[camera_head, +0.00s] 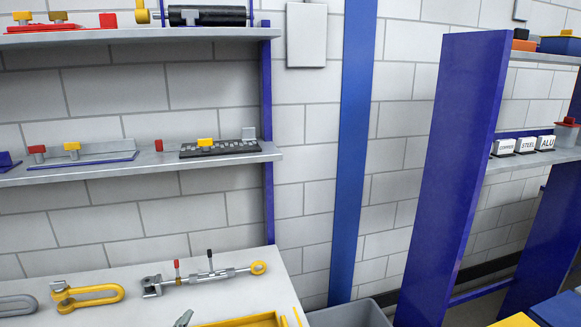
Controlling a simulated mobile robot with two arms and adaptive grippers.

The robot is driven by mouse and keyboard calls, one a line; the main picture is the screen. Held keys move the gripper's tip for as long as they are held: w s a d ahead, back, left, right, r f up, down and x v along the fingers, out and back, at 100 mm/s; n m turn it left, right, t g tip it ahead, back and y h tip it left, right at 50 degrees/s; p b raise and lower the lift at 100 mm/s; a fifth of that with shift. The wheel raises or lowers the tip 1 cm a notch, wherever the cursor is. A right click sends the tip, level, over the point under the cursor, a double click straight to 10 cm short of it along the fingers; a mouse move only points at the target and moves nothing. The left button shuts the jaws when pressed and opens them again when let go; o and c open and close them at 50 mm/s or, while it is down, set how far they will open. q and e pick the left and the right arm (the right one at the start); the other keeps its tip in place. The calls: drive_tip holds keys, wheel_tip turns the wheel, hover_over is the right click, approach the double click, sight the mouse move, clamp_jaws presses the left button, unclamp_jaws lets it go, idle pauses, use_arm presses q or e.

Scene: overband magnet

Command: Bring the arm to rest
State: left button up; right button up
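Neither of my grippers can be made out in the head view, and no arm of mine shows clearly. A small grey piece (183,318) pokes in at the bottom edge beside a yellow tray (265,320); I cannot tell what it belongs to.
A pale bench (120,265) at lower left bears a yellow shackle (88,296) and a turnbuckle-like rod (205,277). Grey shelves (110,170) hang above it. A blue post (352,150) and a blue rack (455,180) stand rightward. A grey bin (350,314) sits below.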

use_arm(q)
drive_tip(key=s+a+f+n+g, duration=0.1)
drive_tip(key=s+f+n+g, duration=0.2)
drive_tip(key=s+f+g, duration=0.55)
drive_tip(key=s+a+f+n+g, duration=0.1)
drive_tip(key=s+f+n+g, duration=0.3)
drive_tip(key=s+f, duration=0.85)
drive_tip(key=s+f+g, duration=0.1)
drive_tip(key=s+f, duration=0.2)
drive_tip(key=f, duration=0.9)
drive_tip(key=s+f+g, duration=0.1)
drive_tip(key=s+f, duration=0.2)
drive_tip(key=f, duration=0.8)
drive_tip(key=s+a+f, duration=0.2)
drive_tip(key=s+f, duration=1.3)
drive_tip(key=f, duration=0.1)
drive_tip(key=shift+s+a+m+g, duration=0.2)
drive_tip(key=shift+a+m+g, duration=0.2)
drive_tip(key=shift+g, duration=0.05)
